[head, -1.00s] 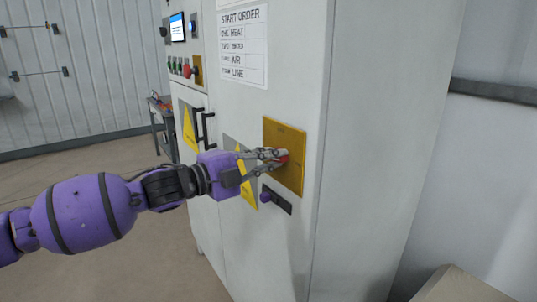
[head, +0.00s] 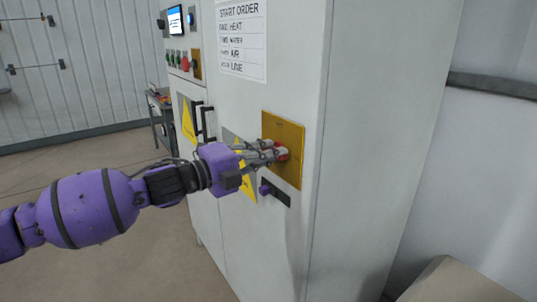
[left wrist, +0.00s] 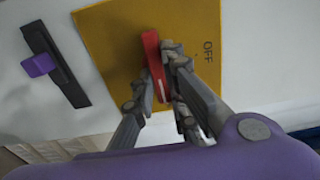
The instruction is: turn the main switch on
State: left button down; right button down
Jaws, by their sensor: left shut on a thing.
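The main switch is a red handle (left wrist: 154,66) on a yellow plate (head: 292,130) on the front of a grey-white cabinet. In the left wrist view the plate (left wrist: 100,35) carries the word OFF to the right of the handle. My left gripper (head: 276,153) is at the plate, shut on the red handle, with a finger on each side of it in the left wrist view (left wrist: 158,90). The fingers hide part of the handle. The ON marking cannot be made out. My right gripper is not in view.
A purple slider (head: 265,190) on a dark strip sits just below the plate. A START ORDER sheet (head: 241,40) hangs above. Black door handles (head: 207,122), buttons and a small screen (head: 175,20) are to the left. A beige box (head: 455,283) stands at lower right.

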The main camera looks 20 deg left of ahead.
pick_arm(q)
jog(key=c, duration=1.8)
grip_release()
jog(key=shift+o, duration=0.2)
jog(key=v, duration=1.2)
